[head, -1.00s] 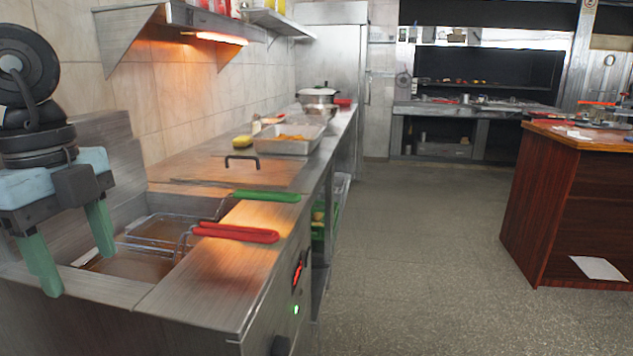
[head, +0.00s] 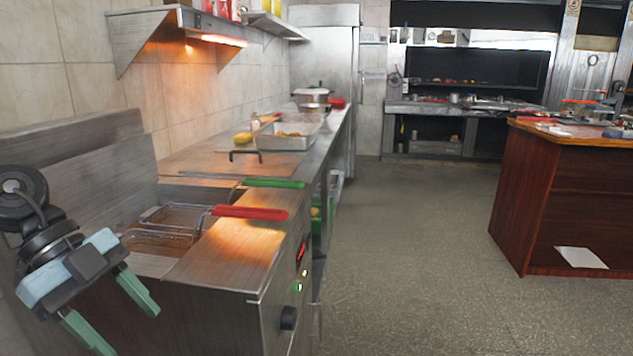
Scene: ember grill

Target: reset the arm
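My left gripper (head: 112,322) is at the lower left of the head view, in front of the fryer (head: 215,277). Its two green fingers are spread apart with nothing between them. It is tilted, with the fingers pointing down and right. My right gripper is not in view. The fryer's wire baskets (head: 165,234) sit in the oil well, one with a red handle (head: 250,213) and one with a green handle (head: 273,183). The gripper is apart from both handles.
A metal tray with food (head: 287,137) and a lidded pot (head: 314,97) stand farther along the steel counter. A heat-lamp hood (head: 190,30) hangs above. A wooden counter (head: 570,200) stands at right.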

